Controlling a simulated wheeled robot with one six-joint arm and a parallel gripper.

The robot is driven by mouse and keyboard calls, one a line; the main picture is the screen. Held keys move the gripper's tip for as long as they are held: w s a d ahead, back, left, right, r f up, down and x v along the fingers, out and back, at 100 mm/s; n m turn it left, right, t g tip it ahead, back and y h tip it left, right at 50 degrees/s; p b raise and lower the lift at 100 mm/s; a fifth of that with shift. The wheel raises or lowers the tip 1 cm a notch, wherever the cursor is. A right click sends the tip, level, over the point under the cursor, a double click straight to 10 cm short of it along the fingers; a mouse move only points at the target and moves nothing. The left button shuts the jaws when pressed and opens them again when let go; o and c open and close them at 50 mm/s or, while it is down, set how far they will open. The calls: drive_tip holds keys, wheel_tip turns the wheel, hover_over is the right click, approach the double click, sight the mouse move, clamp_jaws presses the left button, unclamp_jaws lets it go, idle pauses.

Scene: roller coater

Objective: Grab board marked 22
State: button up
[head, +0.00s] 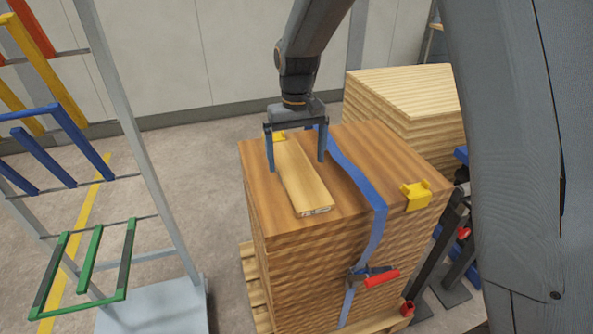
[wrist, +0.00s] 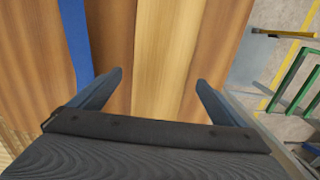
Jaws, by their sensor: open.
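A single light wooden board (head: 302,178) lies flat on top of the strapped wood stack. Its near end has a small dark marking, too small to read. My gripper (head: 297,166) is over the far part of the board, pointing down, with one finger on each side of it. In the wrist view the pale board (wrist: 165,50) runs between the two spread fingers (wrist: 159,78). The gripper is open and no finger visibly presses on the board. I cannot tell how far down the fingertips reach beside it.
The brown stack (head: 350,150) carries a blue strap (head: 362,185) right of the board, with a red-handled buckle (head: 380,278) and yellow corner guards (head: 416,196). A paler wood stack (head: 405,100) stands behind. A rack with coloured arms (head: 140,130) stands left, across open floor.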

sight(296, 172)
drive_tip(key=shift+f, duration=1.3)
drive_tip(key=c, duration=1.4)
